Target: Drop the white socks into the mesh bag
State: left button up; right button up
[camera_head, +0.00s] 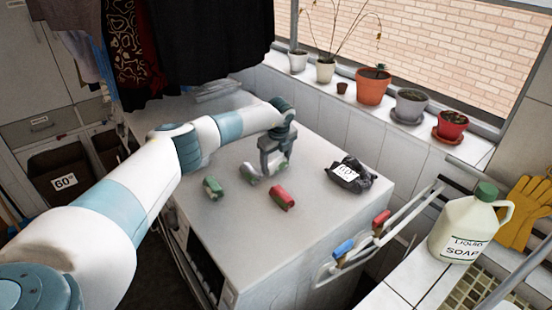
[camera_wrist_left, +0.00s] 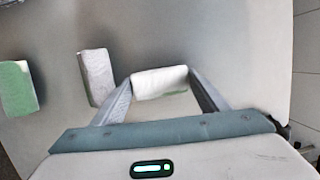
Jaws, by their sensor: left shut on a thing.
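My left gripper (camera_head: 272,168) points down at the white machine top (camera_head: 230,240). In the left wrist view its fingers (camera_wrist_left: 164,88) are shut on a rolled white sock (camera_wrist_left: 160,82), held across between the tips. A second pale rolled sock (camera_wrist_left: 98,77) lies just left of the fingers; in the head view it shows beside the gripper (camera_head: 248,174). A dark bag with a white label (camera_head: 350,175), which looks like the mesh bag, lies right of the gripper; its opening cannot be made out. My right gripper is not in view.
A green roll (camera_head: 213,188) and a red roll (camera_head: 283,198) lie on the machine top. Dark clothes (camera_head: 205,40) hang behind. A rack (camera_head: 370,238) with colored pegs hangs at the right edge, near a soap jug (camera_head: 465,225). Potted plants line the sill.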

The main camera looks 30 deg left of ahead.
pick_arm(q)
jog(key=o, duration=0.8)
jog(key=shift+c, duration=0.2)
jog(key=shift+d+r+b, duration=0.1)
jog(key=shift+r+b, duration=0.25)
jog(key=shift+r, duration=0.05)
jog(key=b+v, duration=0.5)
jog(key=v, duration=0.6)
jog(key=shift+s+r, duration=0.1)
